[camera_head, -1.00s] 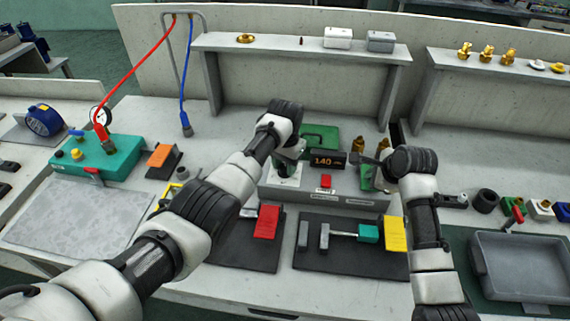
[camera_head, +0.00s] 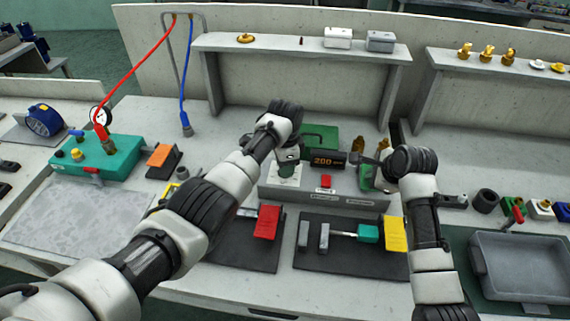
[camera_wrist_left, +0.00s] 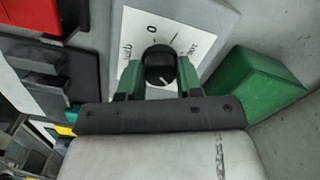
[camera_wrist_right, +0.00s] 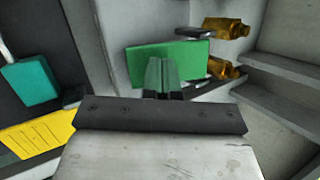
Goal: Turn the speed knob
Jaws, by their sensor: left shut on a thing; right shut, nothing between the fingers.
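The black speed knob (camera_wrist_left: 160,65) sits on a white printed label (camera_wrist_left: 135,22) on the grey control box; the left wrist view shows a "0" on the label. My left gripper (camera_wrist_left: 160,80) is shut on the knob, one green-padded finger on each side; it also shows in the head view (camera_head: 287,163), where it mostly hides the knob. The display (camera_head: 327,160) beside it reads 200 in orange digits. My right gripper (camera_wrist_right: 162,72) is shut and empty, right of the display, in front of a green block (camera_wrist_right: 168,55).
A green case (camera_head: 320,138) stands behind the knob. Dark mats with a red block (camera_head: 267,221) and a yellow block (camera_head: 395,234) lie in front. A grey tray (camera_head: 520,262) is at right.

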